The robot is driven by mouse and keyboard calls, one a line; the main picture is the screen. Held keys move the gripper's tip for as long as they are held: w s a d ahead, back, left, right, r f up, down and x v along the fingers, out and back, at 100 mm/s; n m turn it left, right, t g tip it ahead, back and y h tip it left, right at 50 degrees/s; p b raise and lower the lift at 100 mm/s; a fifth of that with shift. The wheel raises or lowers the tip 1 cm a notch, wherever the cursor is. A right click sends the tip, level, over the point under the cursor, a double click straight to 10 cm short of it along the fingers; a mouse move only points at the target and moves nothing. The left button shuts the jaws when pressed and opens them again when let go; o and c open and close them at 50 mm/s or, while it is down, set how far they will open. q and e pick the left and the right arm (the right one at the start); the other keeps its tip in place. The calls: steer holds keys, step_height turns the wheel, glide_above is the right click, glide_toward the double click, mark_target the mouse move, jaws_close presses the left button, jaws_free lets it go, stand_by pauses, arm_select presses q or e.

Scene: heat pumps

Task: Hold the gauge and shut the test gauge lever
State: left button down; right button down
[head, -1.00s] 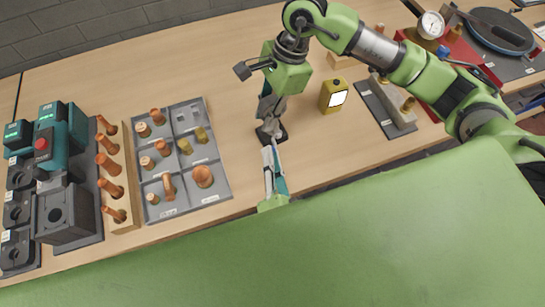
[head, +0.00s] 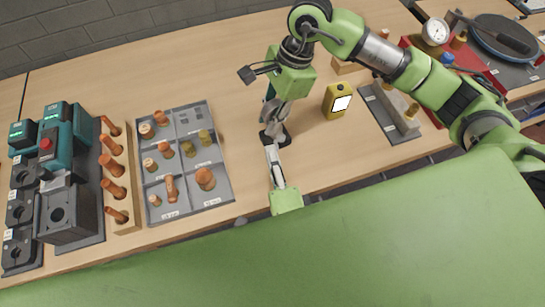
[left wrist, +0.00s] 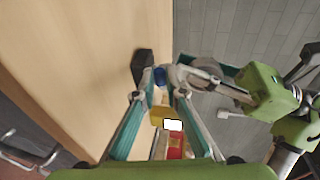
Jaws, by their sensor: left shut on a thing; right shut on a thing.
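My left gripper (head: 271,152) reaches up from the table's front edge in the head view. In the left wrist view its fingertips (left wrist: 160,76) are shut on a small blue piece (left wrist: 160,74), which looks like the test gauge lever. My right gripper (head: 272,122) points down just above it in the head view, shut on the gauge. The gauge is mostly hidden by the fingers. A dark block (left wrist: 143,66) stands beside the blue piece. A round grey part shows right of the fingertips in the wrist view; I cannot tell whether it is the gauge face.
A yellow device (head: 337,101) stands right of my grippers. A grey tray (head: 225,187) with copper fittings lies to the left, beside a wooden peg rack (head: 122,223) and teal machines (head: 75,130). Another white dial gauge (head: 435,31) is at the far right.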

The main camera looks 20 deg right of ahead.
arm_select(q)
steer(key=shift+d, duration=0.1)
steer(key=c, duration=2.3)
jaws_free()
steer(key=shift+c, duration=0.2)
steer(key=v, duration=0.7)
steer(key=shift+s+r, duration=0.1)
steer(key=shift+s, duration=0.2)
arm_select(e)
steer(key=c, duration=1.8)
jaws_free()
